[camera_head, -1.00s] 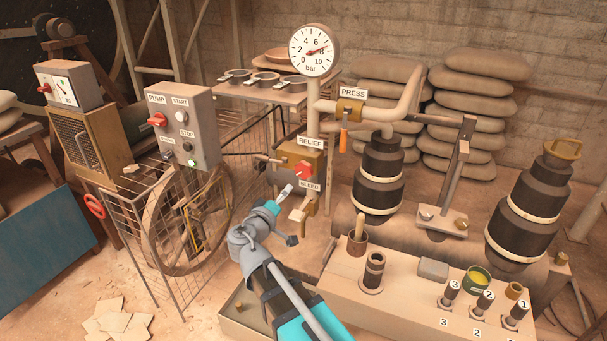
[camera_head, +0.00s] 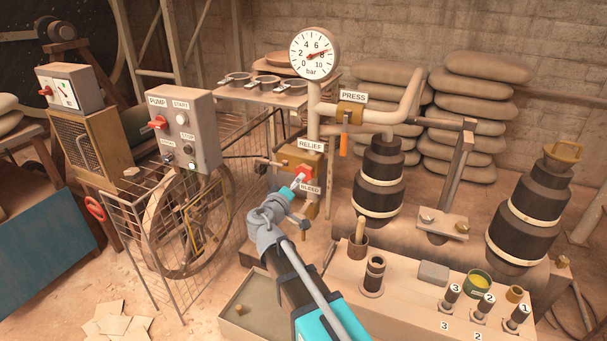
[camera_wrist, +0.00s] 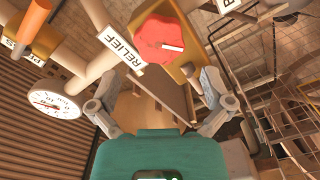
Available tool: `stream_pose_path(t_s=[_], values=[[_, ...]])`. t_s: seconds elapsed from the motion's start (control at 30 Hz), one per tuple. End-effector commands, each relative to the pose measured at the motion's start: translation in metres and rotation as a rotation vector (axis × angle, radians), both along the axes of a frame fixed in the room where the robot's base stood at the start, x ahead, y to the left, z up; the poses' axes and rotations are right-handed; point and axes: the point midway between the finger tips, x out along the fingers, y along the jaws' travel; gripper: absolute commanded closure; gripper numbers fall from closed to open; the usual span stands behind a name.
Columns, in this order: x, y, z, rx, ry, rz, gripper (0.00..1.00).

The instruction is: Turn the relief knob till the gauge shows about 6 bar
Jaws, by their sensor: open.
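The red relief knob (camera_head: 302,174) sits on its brass block under the RELIEF label (camera_head: 310,146). In the wrist view the knob (camera_wrist: 162,40) fills the top middle, with a white mark on its face. The pressure gauge (camera_head: 314,53) stands above on the pipe; its red needle points between 6 and 8, closer to 8. The gauge also shows at left in the wrist view (camera_wrist: 57,103), too small to read well. My gripper (camera_head: 294,187) is just in front of and below the knob. Its fingers are spread wide in the wrist view (camera_wrist: 158,82), with nothing between them.
The BLEED label (camera_head: 310,189) and its fitting are close below the knob. The PRESS valve (camera_head: 350,111) with an orange handle is above right. The pump control box (camera_head: 183,130) stands left. A bench with numbered levers (camera_head: 465,305) is at lower right.

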Motion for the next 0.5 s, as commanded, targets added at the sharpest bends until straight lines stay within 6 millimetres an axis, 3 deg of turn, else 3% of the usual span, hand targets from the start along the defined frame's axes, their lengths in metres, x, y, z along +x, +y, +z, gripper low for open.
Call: stream_pose_path(t_s=[0.2, 0.5], values=[[0.033, -0.011, 0.0, 0.0, 0.0, -0.001, 0.0], [0.056, -0.02, 0.0, 0.0, 0.0, 0.0, 0.0]])
